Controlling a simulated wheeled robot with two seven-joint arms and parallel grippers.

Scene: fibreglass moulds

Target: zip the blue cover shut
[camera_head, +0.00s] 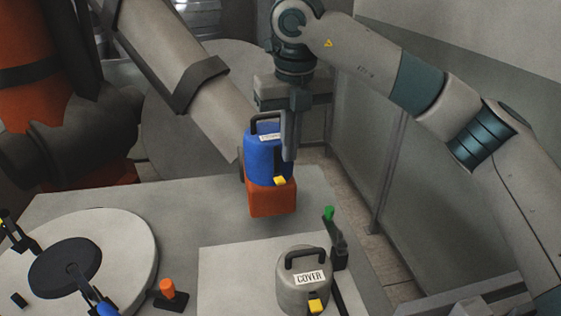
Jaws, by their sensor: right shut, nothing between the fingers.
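The blue cover (262,160) is upright, with a black handle on top, a white label, a dark strip down its right side and a yellow tab (280,181) low on its front right. An orange-red block (272,201) is directly beneath it. My right gripper (289,155) points down at the cover's right side, its shut fingers in front of the dark strip and above the yellow tab. Nothing is held. Whether the fingers touch the cover cannot be told. My left gripper is not in view.
A grey cover (290,293) labelled COVER, with a yellow tab, stands on a pale panel (225,270) in front. A green-tipped clamp (331,222) is beside it. A round pale disc (125,235) lies left.

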